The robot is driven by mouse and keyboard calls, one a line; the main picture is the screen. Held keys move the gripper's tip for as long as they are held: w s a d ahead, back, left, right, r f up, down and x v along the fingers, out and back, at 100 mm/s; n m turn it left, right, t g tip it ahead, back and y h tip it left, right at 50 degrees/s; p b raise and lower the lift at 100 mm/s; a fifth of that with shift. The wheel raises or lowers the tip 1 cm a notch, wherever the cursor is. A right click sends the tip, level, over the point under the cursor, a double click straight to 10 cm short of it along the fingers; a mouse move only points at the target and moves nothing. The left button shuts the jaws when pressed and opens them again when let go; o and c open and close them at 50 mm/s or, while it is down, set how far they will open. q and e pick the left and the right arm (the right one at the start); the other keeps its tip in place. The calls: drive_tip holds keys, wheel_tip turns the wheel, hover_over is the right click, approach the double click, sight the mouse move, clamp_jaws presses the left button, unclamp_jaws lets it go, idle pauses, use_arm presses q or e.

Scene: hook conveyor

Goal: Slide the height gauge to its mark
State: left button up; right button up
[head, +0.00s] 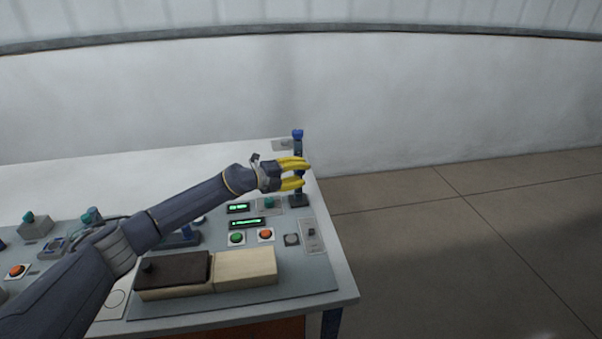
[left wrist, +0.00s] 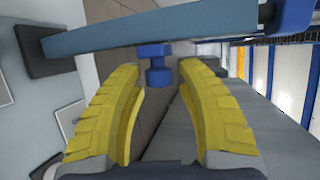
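The height gauge (head: 298,143) is an upright dark post with a blue top and a dark foot (head: 298,201), near the table's right edge. In the left wrist view its post (left wrist: 190,32) runs across the top of the picture, with the foot at left. A blue slider knob (left wrist: 159,74) sticks out from the post. My left gripper (head: 304,173) has yellow fingers and is open at the post's mid-height. In the left wrist view the fingertips (left wrist: 158,80) lie on both sides of the knob, with gaps. The mark cannot be made out. My right gripper is not in view.
Green and orange buttons (head: 265,234), small green displays (head: 247,223) and a switch plate (head: 311,237) lie on the panel below the gauge. A brown and cream box (head: 245,268) stands at the front. Floor (head: 450,250) is clear beyond the table's right edge.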

use_arm(q)
drive_tip(key=v, duration=1.2)
drive_tip(key=shift+d, duration=0.15)
